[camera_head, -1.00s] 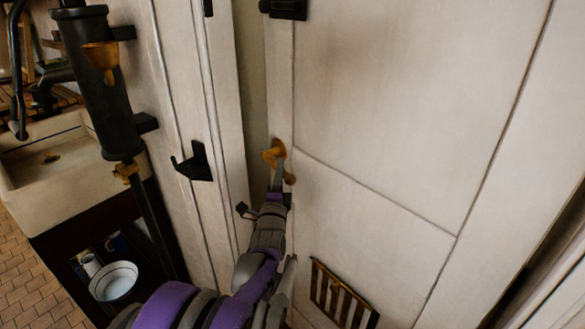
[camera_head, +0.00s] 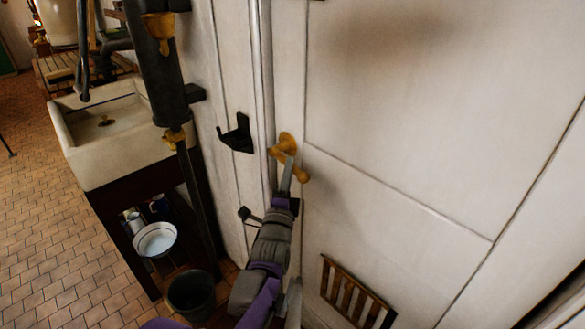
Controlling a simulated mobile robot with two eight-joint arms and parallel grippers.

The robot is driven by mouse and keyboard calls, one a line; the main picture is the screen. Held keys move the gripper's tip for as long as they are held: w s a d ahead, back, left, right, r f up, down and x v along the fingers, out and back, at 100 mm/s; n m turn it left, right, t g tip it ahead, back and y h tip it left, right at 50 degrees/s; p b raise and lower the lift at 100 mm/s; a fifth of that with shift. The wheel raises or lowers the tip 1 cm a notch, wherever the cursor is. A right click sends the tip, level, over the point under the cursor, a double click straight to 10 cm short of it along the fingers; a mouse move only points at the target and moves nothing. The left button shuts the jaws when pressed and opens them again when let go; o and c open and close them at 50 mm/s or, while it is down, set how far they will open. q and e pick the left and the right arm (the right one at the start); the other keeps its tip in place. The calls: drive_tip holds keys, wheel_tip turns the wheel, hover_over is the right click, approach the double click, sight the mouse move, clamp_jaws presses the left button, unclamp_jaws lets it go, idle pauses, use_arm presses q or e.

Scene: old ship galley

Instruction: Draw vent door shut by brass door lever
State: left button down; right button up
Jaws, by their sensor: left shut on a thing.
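The white panelled vent door (camera_head: 430,100) fills the right side of the head view. A slatted brass vent (camera_head: 354,292) sits low on it. The brass door lever (camera_head: 287,142) is near the door's left edge. My left gripper (camera_head: 287,176) is shut on the lever, its fingers partly hiding the lever's middle. The door's left edge lies close against the white frame, with no clear gap showing. I cannot tell whether it is latched. My right gripper is not in view.
A black bracket (camera_head: 238,134) is fixed to the wall left of the lever. Further left are a black pump (camera_head: 158,70), a white sink (camera_head: 110,150), an enamel basin (camera_head: 155,239) and a dark bucket (camera_head: 192,294). Tiled floor (camera_head: 45,215) lies clear at far left.

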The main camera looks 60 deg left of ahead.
use_arm(q)
drive_tip(key=shift+s, duration=0.15)
drive_tip(key=c, duration=1)
unclamp_jaws()
drive_tip(key=shift+s, duration=0.1)
drive_tip(key=o, duration=0.3)
drive_tip(key=shift+s+r, duration=0.1)
drive_tip(key=shift+s, duration=0.1)
drive_tip(key=shift+w, duration=0.2)
drive_tip(key=v, duration=1.1)
